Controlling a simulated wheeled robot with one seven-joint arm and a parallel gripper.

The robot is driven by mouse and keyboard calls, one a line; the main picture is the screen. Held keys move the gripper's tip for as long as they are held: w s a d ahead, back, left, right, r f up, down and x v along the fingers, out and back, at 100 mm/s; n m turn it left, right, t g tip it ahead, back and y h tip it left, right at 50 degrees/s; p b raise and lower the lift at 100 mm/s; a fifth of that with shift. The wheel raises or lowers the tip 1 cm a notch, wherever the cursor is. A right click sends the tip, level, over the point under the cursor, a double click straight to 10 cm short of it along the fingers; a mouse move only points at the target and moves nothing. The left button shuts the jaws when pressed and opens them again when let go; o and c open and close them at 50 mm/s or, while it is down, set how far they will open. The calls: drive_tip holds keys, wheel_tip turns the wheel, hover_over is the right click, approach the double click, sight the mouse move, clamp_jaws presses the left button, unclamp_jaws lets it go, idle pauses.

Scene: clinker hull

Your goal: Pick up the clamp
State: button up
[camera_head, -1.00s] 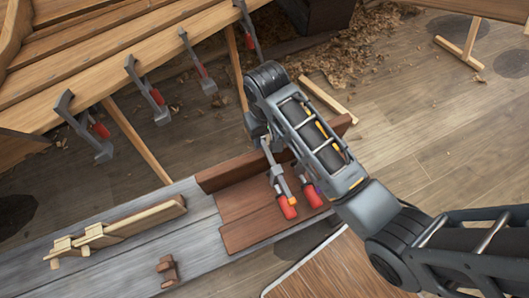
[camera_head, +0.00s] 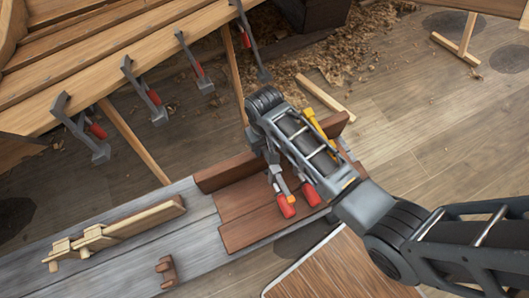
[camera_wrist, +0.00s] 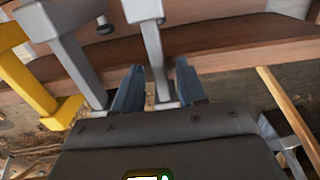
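In the wrist view my gripper (camera_wrist: 159,82) has its two blue-grey fingers apart, one on each side of the grey bar of a clamp (camera_wrist: 154,48). I cannot see the fingers pressing on the bar. A second grey clamp (camera_wrist: 68,45) and a yellow clamp (camera_wrist: 28,78) stand to the left of it. In the head view, two clamps with red handles (camera_head: 285,206) (camera_head: 311,194) show at the brown wooden tray on the bench, beside and partly behind my arm. A yellow clamp (camera_head: 316,125) shows behind my forearm. My fingertips are hidden in the head view.
Several grey clamps (camera_head: 147,92) with red handles hang along the hull planks (camera_head: 90,60) at upper left. A wooden tool (camera_head: 120,233) and a small brown block (camera_head: 167,270) lie on the grey bench (camera_head: 110,270). Shavings (camera_head: 350,60) cover the floor behind.

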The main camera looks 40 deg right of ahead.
clamp_jaws()
idle(1.2)
